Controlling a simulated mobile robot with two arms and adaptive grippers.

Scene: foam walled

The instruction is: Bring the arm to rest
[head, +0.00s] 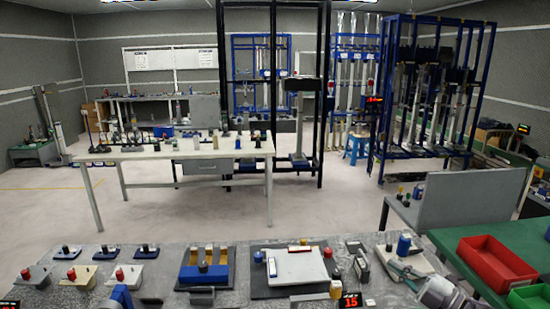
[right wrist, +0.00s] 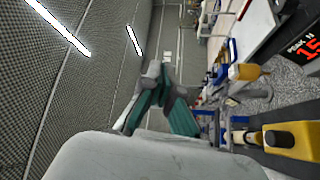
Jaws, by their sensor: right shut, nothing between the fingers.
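My right gripper (right wrist: 160,72) shows in the right wrist view, its grey and teal fingers closed together with nothing between them. The walls and ceiling lights fill the view behind it, and its fingertips touch nothing that I can see. In the head view a grey rounded part of my right arm (head: 438,291) shows at the lower right, above the right end of the near bench. My left gripper is not in view.
The near grey bench (head: 232,262) carries small fixtures, a white plate (head: 296,265) and a display reading 15 (head: 351,300). A red bin (head: 496,262) stands at the right, close to my right arm. A white table (head: 180,153) stands beyond open floor.

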